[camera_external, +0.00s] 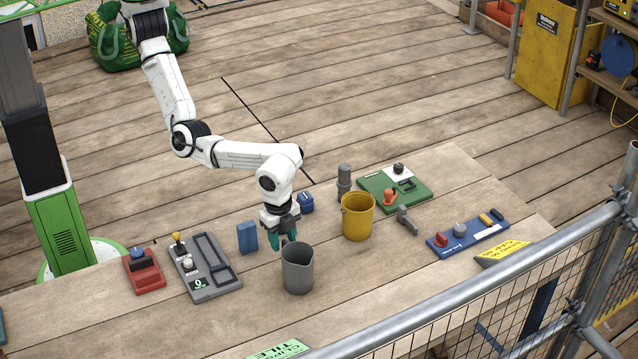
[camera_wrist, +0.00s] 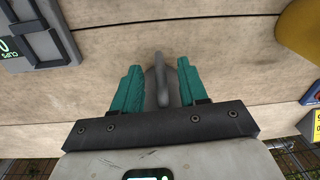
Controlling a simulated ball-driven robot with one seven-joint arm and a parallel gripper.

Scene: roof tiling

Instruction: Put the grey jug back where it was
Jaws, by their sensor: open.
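The grey jug (camera_external: 298,270) stands upright on the wooden table, near its front edge. My gripper (camera_external: 281,243) is just behind the jug's rim, pointing down. In the wrist view my open teal fingers (camera_wrist: 160,70) sit on either side of a narrow grey piece (camera_wrist: 159,88), which looks like the jug's handle. A gap shows on both sides of it. The rest of the jug is hard to make out in the wrist view.
A yellow bucket (camera_external: 357,217) stands to the right of the jug. A blue block (camera_external: 247,237) and a grey tray (camera_external: 205,268) lie to the left. A green board (camera_external: 420,190) and blue tray (camera_external: 468,233) are farther right. A metal railing (camera_external: 470,275) runs along the front.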

